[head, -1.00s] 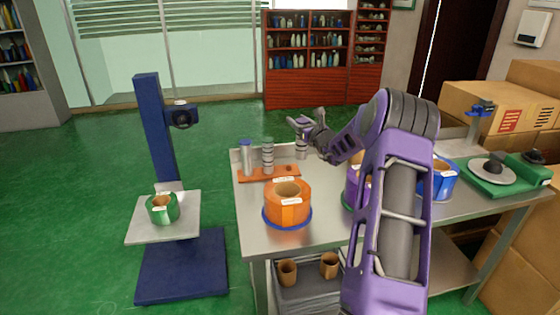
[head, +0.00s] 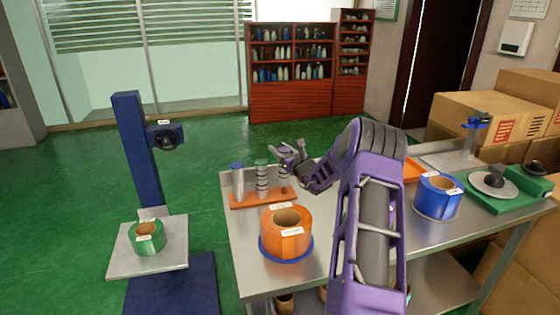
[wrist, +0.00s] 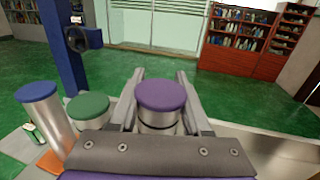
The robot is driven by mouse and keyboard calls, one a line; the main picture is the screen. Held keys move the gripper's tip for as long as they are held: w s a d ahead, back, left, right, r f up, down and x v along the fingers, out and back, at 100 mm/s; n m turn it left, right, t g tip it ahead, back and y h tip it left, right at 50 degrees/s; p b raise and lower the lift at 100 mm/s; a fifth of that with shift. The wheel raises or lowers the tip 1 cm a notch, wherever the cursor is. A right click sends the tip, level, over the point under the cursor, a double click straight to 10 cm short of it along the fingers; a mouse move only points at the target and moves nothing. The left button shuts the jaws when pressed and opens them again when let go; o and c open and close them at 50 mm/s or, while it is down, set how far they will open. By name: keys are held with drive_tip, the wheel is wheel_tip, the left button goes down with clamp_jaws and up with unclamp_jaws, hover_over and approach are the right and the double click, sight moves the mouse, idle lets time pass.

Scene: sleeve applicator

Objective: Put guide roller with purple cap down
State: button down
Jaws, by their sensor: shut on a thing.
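The guide roller with purple cap (wrist: 160,95) is upright between the two fingers of my gripper (wrist: 160,108) in the wrist view. In the head view my gripper (head: 291,157) is at the right end of the orange rack (head: 264,201), shut on this silver roller (head: 284,173). A small dark knob (head: 284,190) shows on the rack just below the roller. I cannot tell whether the roller's lower end touches the rack. A blue-capped roller (head: 238,184) and a green-capped roller (head: 262,179) stand on the rack to its left.
The metal table (head: 238,262) carries an orange roll (head: 286,234) in front of the rack and a blue roll (head: 437,197) at right. A blue stand (head: 137,150) with a green roll (head: 149,238) is left of the table. My arm hides part of the tabletop.

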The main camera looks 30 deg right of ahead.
drive_tip(key=shift+f, duration=1.65)
drive_tip(key=shift+c, duration=1.8)
unclamp_jaws()
drive_tip(key=s, duration=1.2)
drive_tip(key=shift+a, duration=0.2)
